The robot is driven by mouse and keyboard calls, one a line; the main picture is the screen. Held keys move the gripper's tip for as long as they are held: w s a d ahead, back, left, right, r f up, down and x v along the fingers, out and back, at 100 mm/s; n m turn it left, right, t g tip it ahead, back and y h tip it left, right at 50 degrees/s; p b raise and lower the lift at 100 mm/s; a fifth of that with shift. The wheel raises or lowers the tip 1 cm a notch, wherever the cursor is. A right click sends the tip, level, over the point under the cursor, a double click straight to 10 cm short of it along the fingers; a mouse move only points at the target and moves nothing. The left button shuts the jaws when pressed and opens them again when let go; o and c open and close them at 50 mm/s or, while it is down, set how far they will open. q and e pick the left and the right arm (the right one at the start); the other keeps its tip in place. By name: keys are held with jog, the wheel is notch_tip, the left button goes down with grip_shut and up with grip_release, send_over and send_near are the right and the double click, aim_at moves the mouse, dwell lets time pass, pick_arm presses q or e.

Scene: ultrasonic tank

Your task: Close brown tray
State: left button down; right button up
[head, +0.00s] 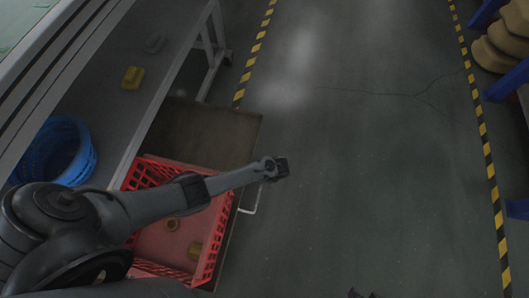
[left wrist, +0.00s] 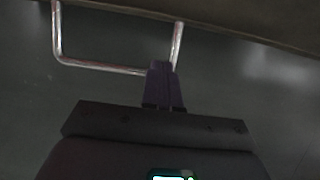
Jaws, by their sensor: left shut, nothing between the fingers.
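The brown tray (head: 235,133) is pulled out from under the grey bench on the left of the head view. A pale metal handle (head: 249,211) sticks out from its front edge. The handle (left wrist: 100,66) and the tray's edge (left wrist: 230,25) also show in the left wrist view. My left gripper (head: 281,167) is just outside the tray's front edge. In the left wrist view its fingers (left wrist: 162,72) are shut, empty, and cover one corner of the handle; I cannot tell whether they touch it. A small dark part at the bottom edge may be my right gripper (head: 360,294).
A red basket (head: 211,251) with a few small parts stands in the tray, partly hidden under my left arm. A blue basket (head: 84,158) and a yellow block (head: 132,78) are on the bench (head: 125,106). The floor to the right is clear up to blue shelving (head: 507,83).

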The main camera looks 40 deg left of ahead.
pick_arm(q)
jog(key=a, duration=0.1)
jog(key=s+a+f, duration=0.1)
jog(key=a, duration=0.1)
jog(key=s+a+f+b, duration=0.1)
jog(key=shift+s+a, duration=0.15)
jog(key=shift+s, duration=0.05)
pick_arm(e)
jog(key=shift+a+f, duration=0.1)
jog(key=shift+f, duration=0.8)
jog(key=shift+w, duration=0.1)
